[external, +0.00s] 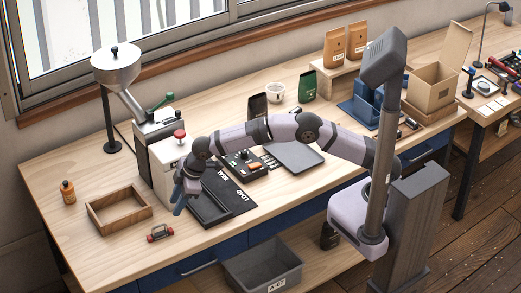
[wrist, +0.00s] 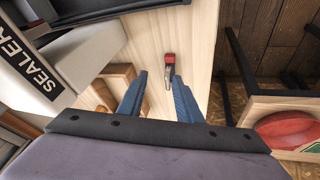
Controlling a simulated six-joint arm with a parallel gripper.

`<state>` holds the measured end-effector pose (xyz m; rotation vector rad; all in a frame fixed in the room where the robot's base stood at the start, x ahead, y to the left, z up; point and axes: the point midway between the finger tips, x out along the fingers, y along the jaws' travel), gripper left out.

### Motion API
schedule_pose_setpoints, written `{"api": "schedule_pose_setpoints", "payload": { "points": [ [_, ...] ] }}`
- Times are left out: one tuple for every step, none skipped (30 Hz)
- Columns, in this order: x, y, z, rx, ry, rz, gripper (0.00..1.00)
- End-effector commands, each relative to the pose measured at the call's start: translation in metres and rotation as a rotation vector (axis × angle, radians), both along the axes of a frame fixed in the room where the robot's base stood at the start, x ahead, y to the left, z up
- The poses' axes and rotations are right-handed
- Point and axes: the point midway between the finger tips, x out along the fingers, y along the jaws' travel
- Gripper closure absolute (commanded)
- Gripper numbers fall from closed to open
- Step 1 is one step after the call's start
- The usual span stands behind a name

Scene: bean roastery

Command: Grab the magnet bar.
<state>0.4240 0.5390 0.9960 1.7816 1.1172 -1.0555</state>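The magnet bar (external: 159,233), a small bar with red and grey parts, lies on the bench near its front edge, to the right of the wooden tray. In the wrist view the magnet bar (wrist: 169,59) shows its red end and a grey part, in line with the gap between my fingertips and beyond them. My gripper (external: 178,206) has blue fingers and hangs above the bench, up and to the right of the bar. In the wrist view my gripper (wrist: 160,76) is open, with nothing held between its fingers.
The sealer (external: 163,160) and a dark mat (external: 232,191) stand close to my gripper. The bench's front edge is near the bar, with a grey bin (external: 262,266) below.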

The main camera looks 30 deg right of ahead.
Motion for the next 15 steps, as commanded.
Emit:
{"api": "schedule_pose_setpoints", "payload": {
  "points": [
    [-0.007, 0.011, -0.002, 0.003, -0.007, 0.023, 0.68],
    [-0.01, 0.015, -0.002, 0.006, -0.01, 0.031, 0.68],
    [-0.012, 0.019, -0.002, 0.008, -0.012, 0.04, 0.68],
    [-0.014, 0.022, -0.002, 0.009, -0.014, 0.045, 0.68],
    [-0.015, 0.023, -0.002, 0.01, -0.016, 0.048, 0.68],
    [-0.015, 0.025, -0.002, 0.012, -0.016, 0.052, 0.68],
    [-0.016, 0.025, -0.002, 0.012, -0.016, 0.052, 0.68],
    [-0.016, 0.025, -0.002, 0.012, -0.016, 0.052, 0.68],
    [-0.015, 0.025, -0.003, 0.011, -0.016, 0.052, 0.68],
    [-0.015, 0.025, -0.004, 0.011, -0.016, 0.052, 0.68],
    [-0.015, 0.026, -0.005, 0.01, -0.015, 0.05, 0.68],
    [-0.014, 0.026, -0.007, 0.009, -0.015, 0.05, 0.68],
    [-0.013, 0.027, -0.008, 0.009, -0.015, 0.05, 0.68],
    [-0.012, 0.027, -0.01, 0.009, -0.015, 0.05, 0.68],
    [-0.012, 0.028, -0.013, 0.009, -0.015, 0.049, 0.68]
  ]
}}
